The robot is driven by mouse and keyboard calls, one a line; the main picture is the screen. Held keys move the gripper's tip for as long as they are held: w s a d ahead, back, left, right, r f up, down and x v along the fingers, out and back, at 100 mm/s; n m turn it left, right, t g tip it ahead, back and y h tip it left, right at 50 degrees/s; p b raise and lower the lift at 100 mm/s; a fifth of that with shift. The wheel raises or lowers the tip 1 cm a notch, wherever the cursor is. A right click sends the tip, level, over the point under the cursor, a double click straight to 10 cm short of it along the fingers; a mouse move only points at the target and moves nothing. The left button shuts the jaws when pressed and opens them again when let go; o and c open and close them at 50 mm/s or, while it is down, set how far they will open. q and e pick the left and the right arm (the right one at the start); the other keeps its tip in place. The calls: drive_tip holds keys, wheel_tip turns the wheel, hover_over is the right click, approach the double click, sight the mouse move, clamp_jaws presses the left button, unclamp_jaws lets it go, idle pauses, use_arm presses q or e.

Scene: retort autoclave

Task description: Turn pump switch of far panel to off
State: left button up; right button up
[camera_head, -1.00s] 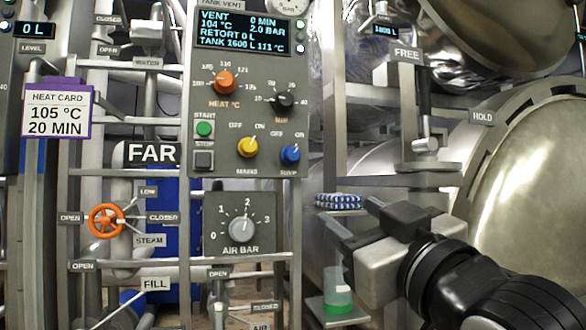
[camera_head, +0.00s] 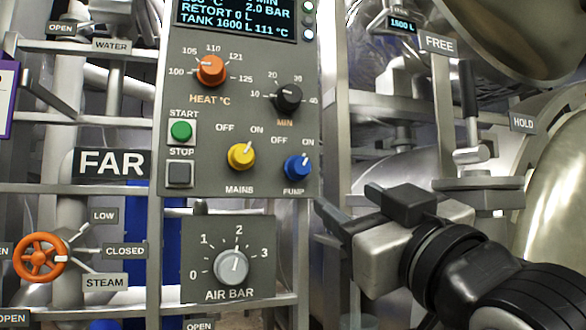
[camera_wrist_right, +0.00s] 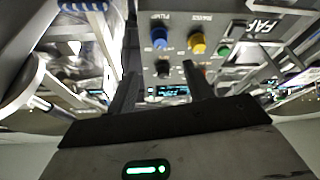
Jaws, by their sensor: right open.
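The far panel (camera_head: 210,128) is a grey upright plate marked by a FAR sign (camera_head: 110,163) at its left. Its blue pump switch (camera_head: 298,167) is at the lower right, its white mark pointing up and right toward ON. In the right wrist view the blue switch (camera_wrist_right: 160,38) shows upside down, beyond the fingers. My right gripper (camera_head: 350,205) is open and empty, below and to the right of the switch and apart from it. In the wrist view its fingers (camera_wrist_right: 160,88) stand spread toward the panel. My left gripper is not in view.
The yellow mains knob (camera_head: 241,156) is just left of the pump switch. The air knob (camera_head: 231,267) on its plate is below. A metal post (camera_head: 334,120) runs right of the panel, and a lever (camera_head: 470,90) stands further right.

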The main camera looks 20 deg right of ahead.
sight(303, 165)
drive_tip(key=p+x, duration=1.2)
drive_tip(key=x, duration=0.2)
drive_tip(key=shift+r, duration=0.2)
drive_tip(key=shift+w+r, duration=0.15)
drive_tip(key=shift+w, duration=0.3)
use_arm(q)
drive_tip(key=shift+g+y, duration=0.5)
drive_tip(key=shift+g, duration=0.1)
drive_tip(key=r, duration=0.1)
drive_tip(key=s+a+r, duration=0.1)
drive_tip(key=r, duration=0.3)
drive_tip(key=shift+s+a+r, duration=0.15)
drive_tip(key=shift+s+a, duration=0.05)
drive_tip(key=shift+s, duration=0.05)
use_arm(e)
drive_tip(key=shift+a, duration=0.1)
drive_tip(key=c, duration=1)
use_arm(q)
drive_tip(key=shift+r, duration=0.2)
